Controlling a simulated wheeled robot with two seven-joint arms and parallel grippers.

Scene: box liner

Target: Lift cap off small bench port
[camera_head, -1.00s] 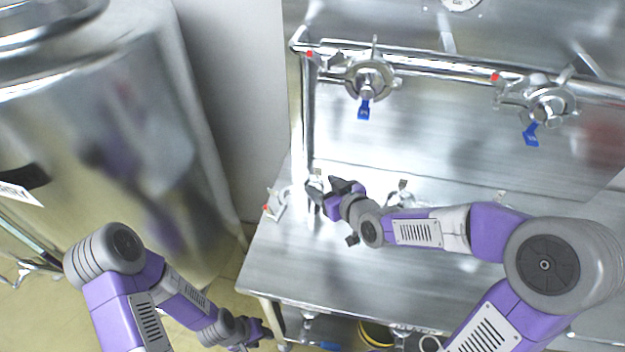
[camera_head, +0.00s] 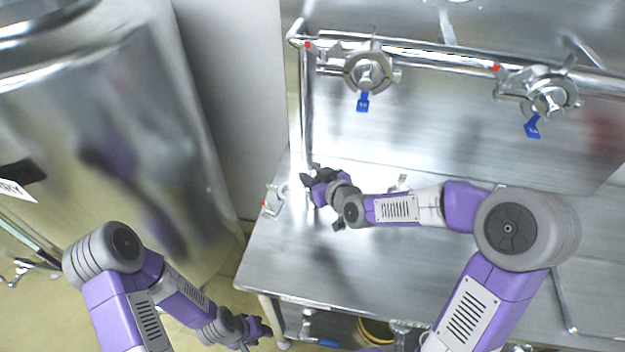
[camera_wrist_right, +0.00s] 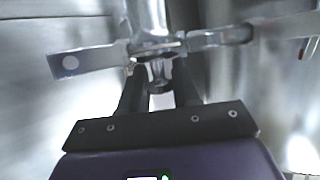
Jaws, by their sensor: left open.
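My right gripper (camera_head: 308,180) is at the left end of the steel bench, beside the upright pipe. In the right wrist view its two dark fingers (camera_wrist_right: 160,78) stand on either side of a small metal cap or knob (camera_wrist_right: 159,72) below a vertical pipe end (camera_wrist_right: 148,18). I cannot tell whether the fingers press on it. Flat clamp arms spread left (camera_wrist_right: 88,62) and right (camera_wrist_right: 222,37) of the port. In the head view the gripper hides most of the port and cap. My left gripper (camera_head: 266,331) is low by the bench's front left leg, open and empty.
Two larger clamped ports, left (camera_head: 368,72) and right (camera_head: 550,97), with blue tags sit on the rail above the bench (camera_head: 400,265). A small red-tipped clamp (camera_head: 272,202) is at the bench's left edge. A large steel tank (camera_head: 100,130) stands left.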

